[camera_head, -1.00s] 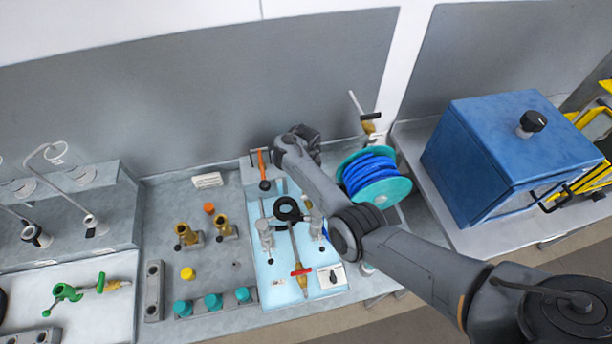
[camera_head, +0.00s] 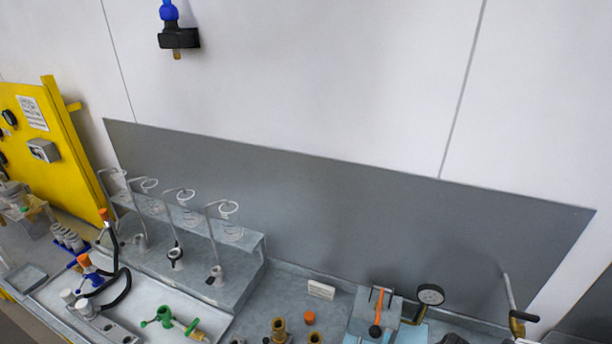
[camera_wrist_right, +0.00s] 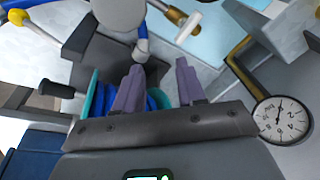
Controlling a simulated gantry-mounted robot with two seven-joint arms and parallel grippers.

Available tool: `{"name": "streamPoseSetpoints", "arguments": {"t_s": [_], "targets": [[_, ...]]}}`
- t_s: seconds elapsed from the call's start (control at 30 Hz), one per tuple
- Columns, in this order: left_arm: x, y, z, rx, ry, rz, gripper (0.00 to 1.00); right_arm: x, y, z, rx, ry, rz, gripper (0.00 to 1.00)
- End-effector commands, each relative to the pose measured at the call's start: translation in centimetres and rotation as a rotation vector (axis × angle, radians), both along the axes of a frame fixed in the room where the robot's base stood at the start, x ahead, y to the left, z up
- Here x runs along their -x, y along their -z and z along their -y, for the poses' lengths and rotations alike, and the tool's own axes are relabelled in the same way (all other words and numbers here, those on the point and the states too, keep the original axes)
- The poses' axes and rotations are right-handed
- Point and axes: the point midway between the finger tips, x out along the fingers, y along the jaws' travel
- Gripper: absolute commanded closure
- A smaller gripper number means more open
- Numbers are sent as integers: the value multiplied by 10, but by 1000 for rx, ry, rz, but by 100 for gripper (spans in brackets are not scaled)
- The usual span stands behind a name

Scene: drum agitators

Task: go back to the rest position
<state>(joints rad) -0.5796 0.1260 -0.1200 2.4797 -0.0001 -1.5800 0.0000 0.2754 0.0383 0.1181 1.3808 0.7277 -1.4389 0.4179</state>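My right gripper (camera_wrist_right: 158,82) shows in the right wrist view with its two purple-grey fingers apart and nothing held between them. Behind the fingers is the hose reel (camera_wrist_right: 92,100), with teal flanges and blue hose, partly hidden by the gripper. A round pressure gauge (camera_wrist_right: 282,120) on a brass-coloured pipe is close to the right of the gripper. In the head view neither gripper can be seen. My left gripper is in no view.
In the head view, a grey bench holds a rack (camera_head: 237,281) with glass holders, a green-handled valve (camera_head: 164,317), brass fittings (camera_head: 279,328) and a gauge (camera_head: 430,294). A yellow cabinet (camera_head: 58,150) stands at left. A blue-and-black fitting (camera_head: 178,38) is against the wall above.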

Motion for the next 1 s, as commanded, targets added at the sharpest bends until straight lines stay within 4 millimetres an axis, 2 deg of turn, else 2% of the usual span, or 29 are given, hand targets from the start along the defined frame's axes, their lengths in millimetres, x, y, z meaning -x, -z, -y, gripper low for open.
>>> {"name": "streamPoseSetpoints", "arguments": {"t_s": [0.03,0.17,0.4,0.5,0.6,0.8,1.0], "targets": [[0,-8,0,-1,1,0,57,20,-7,-8,27,-118,2,61],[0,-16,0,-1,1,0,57,60,-24,-33,86,-406,8,61],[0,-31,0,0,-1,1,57,154,-79,-101,175,-961,14,61],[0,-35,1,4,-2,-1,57,188,-103,-125,198,-1139,20,61],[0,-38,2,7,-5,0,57,213,-124,-142,216,-1271,30,61],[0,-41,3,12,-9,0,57,239,-146,-159,234,-1402,41,61],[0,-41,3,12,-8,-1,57,242,-149,-161,238,-1421,43,61]]}}
